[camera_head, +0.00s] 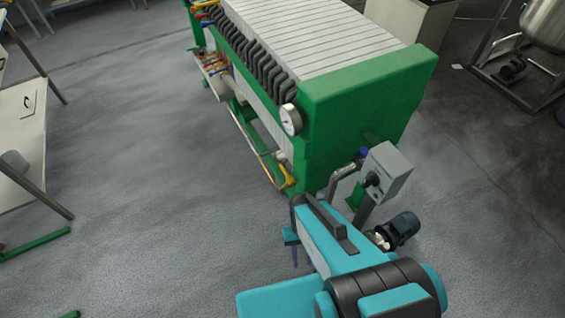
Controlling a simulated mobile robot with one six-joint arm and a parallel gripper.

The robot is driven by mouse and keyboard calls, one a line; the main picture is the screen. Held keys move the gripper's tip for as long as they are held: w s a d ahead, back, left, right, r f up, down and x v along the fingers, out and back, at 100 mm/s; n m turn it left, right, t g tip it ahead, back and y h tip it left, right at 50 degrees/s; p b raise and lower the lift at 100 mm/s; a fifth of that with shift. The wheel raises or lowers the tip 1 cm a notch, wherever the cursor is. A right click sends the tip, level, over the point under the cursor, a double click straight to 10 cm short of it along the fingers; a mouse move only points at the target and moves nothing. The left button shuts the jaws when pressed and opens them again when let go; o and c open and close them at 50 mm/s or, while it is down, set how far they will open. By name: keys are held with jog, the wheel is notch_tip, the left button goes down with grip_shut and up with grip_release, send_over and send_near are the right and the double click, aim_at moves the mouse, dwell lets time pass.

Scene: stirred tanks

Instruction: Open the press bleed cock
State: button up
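The filter press is a large green frame (365,95) with a pale ribbed plate pack (310,35). A yellow handle (289,182) sits low at its near left corner, and a small blue knob (364,152) sits on its near end. I cannot tell which of these, if either, is the bleed cock. My teal arm reaches in from the bottom right. My gripper (296,256) is below and in front of the yellow handle in the picture, apart from it. The arm partly hides the gripper, and its finger opening is too small to make out.
A round gauge (290,120) is on the press corner. A grey control box (388,172) on a post and a dark motor pump (400,230) stand just right of my arm. A white bench (22,130) is at left. Open floor lies between bench and press.

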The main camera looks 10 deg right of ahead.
jog(key=shift+n+h, duration=0.3)
jog(key=shift+s+d+r+p, duration=0.1)
jog(key=shift+d+r+p, duration=0.15)
jog(key=shift+r+p, duration=0.8)
jog(key=shift+s+d+r+p, duration=0.1)
jog(key=shift+d+r+p, duration=0.15)
jog(key=shift+r+p, duration=0.75)
jog(key=shift+r+b, duration=0.15)
jog(key=shift+b, duration=0.15)
